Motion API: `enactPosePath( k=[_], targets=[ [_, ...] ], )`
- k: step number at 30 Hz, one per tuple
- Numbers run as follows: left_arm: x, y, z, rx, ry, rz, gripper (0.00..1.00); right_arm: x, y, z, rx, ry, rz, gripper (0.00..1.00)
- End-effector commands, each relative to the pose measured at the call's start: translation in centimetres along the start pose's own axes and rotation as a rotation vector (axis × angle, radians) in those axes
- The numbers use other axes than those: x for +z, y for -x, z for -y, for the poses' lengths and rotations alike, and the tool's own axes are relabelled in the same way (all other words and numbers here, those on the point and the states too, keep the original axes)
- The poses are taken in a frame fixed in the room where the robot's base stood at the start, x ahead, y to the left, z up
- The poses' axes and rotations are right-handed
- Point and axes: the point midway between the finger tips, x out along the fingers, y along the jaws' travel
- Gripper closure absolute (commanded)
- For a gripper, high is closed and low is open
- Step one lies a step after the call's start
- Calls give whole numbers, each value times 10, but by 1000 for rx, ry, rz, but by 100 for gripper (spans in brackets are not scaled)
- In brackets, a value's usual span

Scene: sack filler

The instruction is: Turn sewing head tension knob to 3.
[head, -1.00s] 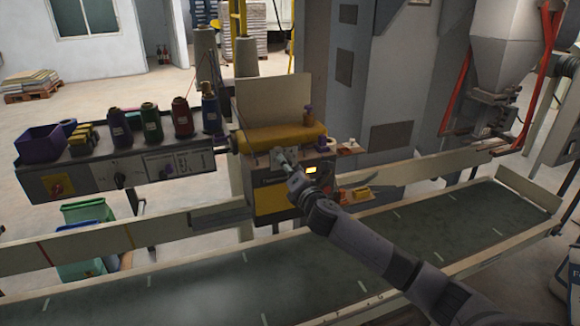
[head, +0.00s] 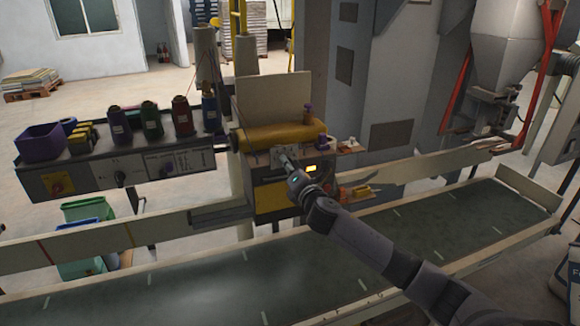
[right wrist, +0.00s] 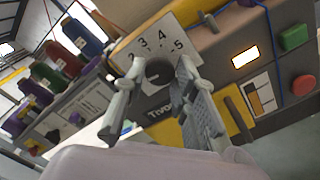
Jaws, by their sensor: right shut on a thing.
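The sewing head (head: 285,137) is a yellow-topped machine with a grey and yellow front, in the middle of the head view. Its tension knob (right wrist: 159,72) is small, dark and round, in front of a white dial plate (right wrist: 158,40) with the numbers 3, 4 and 5 readable. My right gripper (right wrist: 161,70) is shut on the knob, one finger on each side; it also shows in the head view (head: 281,158), reaching the machine's front. I cannot make out the knob's pointer. My left gripper is not in view.
A lit display (right wrist: 245,57), a green button (right wrist: 293,37) and a red button (right wrist: 303,85) sit right of the dial. Coloured thread spools (head: 151,120) stand on a grey control box to the left. A conveyor belt (head: 210,290) runs in front.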

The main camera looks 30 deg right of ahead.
Motion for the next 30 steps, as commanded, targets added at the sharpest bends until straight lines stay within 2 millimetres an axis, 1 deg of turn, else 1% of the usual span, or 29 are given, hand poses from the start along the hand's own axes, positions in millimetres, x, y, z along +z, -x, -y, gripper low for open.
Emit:
enactPosePath(
  k=[8, 14, 30],
  targets=[
    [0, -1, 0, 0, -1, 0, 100, -1, 0, 1, -2, -43, 0, 100],
    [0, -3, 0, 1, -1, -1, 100, -1, 0, 1, -1, -155, 0, 100],
    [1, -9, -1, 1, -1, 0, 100, -1, 0, 2, -2, -655, 0, 100]
  ],
)
